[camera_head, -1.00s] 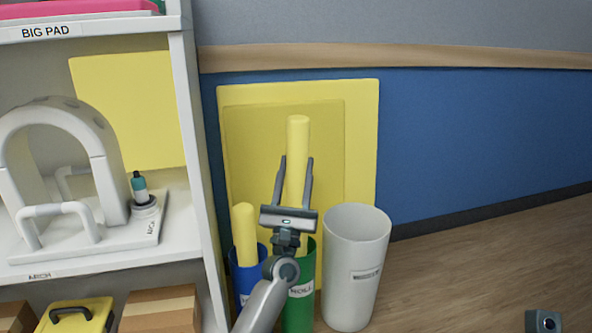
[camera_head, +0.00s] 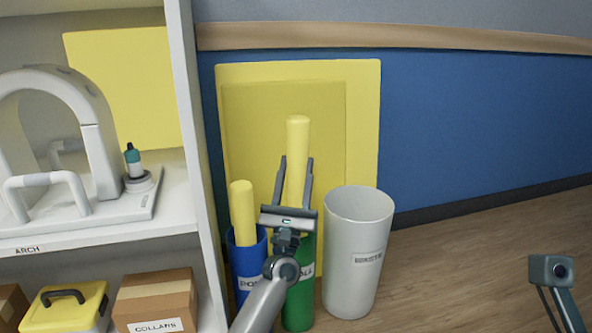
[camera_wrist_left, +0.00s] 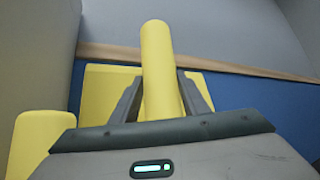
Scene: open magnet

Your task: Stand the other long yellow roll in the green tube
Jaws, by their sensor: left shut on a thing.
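A long yellow roll (camera_head: 297,150) stands upright between the fingers of my left gripper (camera_head: 296,182), which is shut on it. The held roll also shows in the left wrist view (camera_wrist_left: 160,70), rising between the fingers. The green tube (camera_head: 300,295) is directly below in the head view. My gripper and wrist hide the roll's lower end and the tube's mouth, so I cannot tell whether the roll is inside the tube. Another yellow roll (camera_head: 242,212) stands in the blue tube (camera_head: 247,265) to the left.
A white bin (camera_head: 357,240) stands right of the green tube. Flat yellow pads (camera_head: 361,130) lean on the blue wall behind. A white shelf (camera_head: 196,130) with an arch-shaped thing (camera_head: 95,120) and boxes borders the left.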

